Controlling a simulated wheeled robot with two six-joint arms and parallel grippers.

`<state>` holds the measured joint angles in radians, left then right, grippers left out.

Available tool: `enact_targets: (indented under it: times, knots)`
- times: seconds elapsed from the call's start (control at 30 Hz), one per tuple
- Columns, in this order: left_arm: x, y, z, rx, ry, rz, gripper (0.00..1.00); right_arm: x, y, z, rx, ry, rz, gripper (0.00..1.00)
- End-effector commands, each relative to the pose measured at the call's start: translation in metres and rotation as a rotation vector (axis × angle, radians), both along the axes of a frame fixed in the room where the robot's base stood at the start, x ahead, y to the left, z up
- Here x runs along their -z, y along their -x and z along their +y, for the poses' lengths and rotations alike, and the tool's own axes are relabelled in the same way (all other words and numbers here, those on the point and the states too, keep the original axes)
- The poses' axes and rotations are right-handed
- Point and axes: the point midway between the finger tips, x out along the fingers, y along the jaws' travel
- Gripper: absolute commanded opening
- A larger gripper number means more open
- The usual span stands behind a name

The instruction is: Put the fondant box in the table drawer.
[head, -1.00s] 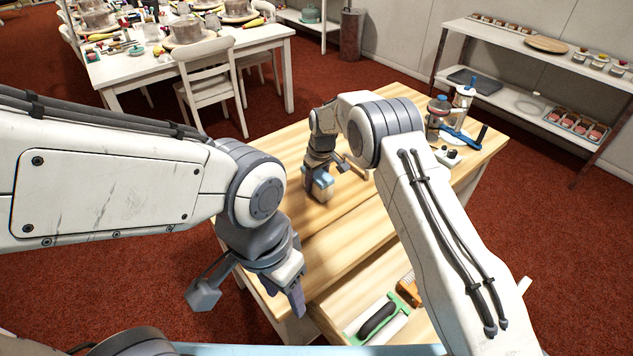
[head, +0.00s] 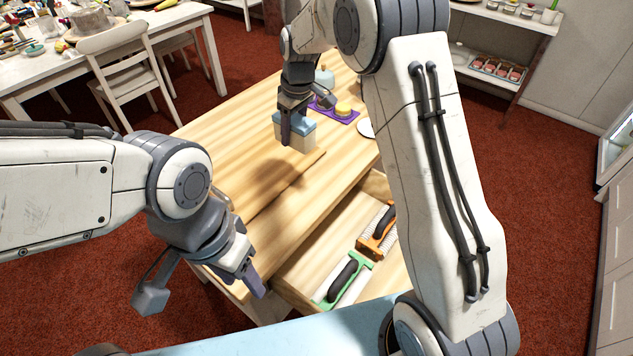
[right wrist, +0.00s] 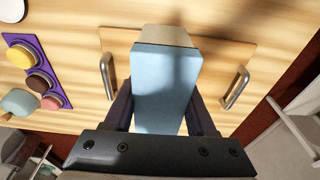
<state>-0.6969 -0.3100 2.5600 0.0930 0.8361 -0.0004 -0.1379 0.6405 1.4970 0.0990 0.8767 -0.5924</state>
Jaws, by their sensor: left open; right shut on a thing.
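The fondant box (head: 303,141), cream with a pale blue top, is held in my right gripper (head: 297,122) over the wooden table (head: 225,135). A shadow lies apart from it on the tabletop, so it appears raised. In the right wrist view the box (right wrist: 165,85) sits between both fingers, blue face toward the camera. The table drawer (head: 322,238) stands open at the near side, with a green-framed tool (head: 345,280) and an orange-framed tool (head: 378,232), both dark-handled, inside. My left gripper (head: 203,290) is open and empty, left of the drawer. My right arm hides the drawer's right part.
A purple tray (head: 338,113) with round coloured pieces and a white plate (head: 366,128) lie beyond the box. The right wrist view shows two metal handles (right wrist: 108,77) flanking the box. A white chair (head: 128,75) stands behind the table at left.

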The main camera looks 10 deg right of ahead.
Motion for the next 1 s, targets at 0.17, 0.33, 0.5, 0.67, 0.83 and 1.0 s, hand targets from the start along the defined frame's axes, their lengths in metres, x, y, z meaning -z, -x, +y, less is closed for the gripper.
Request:
enact_targets:
  times: [0.17,0.33,0.5,0.67,0.83,1.0]
  knots:
    - [0.0,0.0,0.0,0.0,0.0,0.0,0.51,0.011,0.01,-0.011,0.059,0.004,0.005,0.0]
    - [0.0,0.0,0.0,0.0,0.0,0.0,0.51,0.046,0.041,-0.039,0.242,0.014,0.011,0.0]
    - [-0.001,0.0,0.0,0.0,0.0,0.0,0.51,0.083,0.093,-0.07,0.48,0.013,0.01,0.0]
    - [-0.015,0.0,0.0,0.0,0.0,0.0,0.51,0.109,0.15,-0.109,0.773,-0.008,0.018,0.0]
    - [-0.035,0.0,0.0,0.0,0.0,0.0,0.51,0.134,0.209,-0.161,1.173,-0.025,0.028,0.0]
    - [-0.008,0.0,0.0,0.0,0.0,0.0,0.51,0.185,0.257,-0.195,1.467,-0.012,0.016,0.0]
